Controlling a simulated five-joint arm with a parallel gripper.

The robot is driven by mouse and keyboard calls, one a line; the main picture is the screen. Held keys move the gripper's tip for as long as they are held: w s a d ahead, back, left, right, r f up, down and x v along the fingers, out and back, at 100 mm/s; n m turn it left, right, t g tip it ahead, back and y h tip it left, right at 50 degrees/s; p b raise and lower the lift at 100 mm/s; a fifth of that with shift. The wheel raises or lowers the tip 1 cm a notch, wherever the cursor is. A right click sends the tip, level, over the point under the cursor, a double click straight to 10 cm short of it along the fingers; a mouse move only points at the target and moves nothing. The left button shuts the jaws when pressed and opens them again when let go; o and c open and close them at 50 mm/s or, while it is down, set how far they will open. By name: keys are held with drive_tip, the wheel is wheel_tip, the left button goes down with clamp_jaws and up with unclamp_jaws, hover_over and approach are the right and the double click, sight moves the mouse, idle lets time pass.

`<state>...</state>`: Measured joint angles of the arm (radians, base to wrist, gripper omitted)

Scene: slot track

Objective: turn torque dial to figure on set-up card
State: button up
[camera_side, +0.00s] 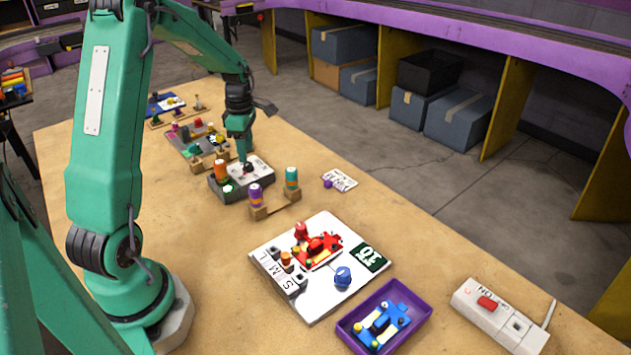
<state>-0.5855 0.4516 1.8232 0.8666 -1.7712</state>
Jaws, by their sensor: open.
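My gripper (245,161) points down over a grey box with a white top (262,171), its tips close to a small dark round part there. At this size I cannot tell whether they touch it. The jaws are open. An orange-topped cylinder (222,170) stands at the box's left end. A small white printed card (340,180) lies to the right; its print is too small to read. A blue knob (343,276) sits on a white board (325,300) beside a dark green panel with white figures (370,257). I cannot tell for certain which knob is the torque dial.
The white board carries a red toy car (318,246). A purple tray (410,295) with a blue car and a white switch box (500,317) are nearer. The table's right middle is bare.

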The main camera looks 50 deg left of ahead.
sight(248, 164)
drive_tip(key=shift+f, duration=2.15)
drive_tip(key=shift+c, duration=0.3)
clamp_jaws()
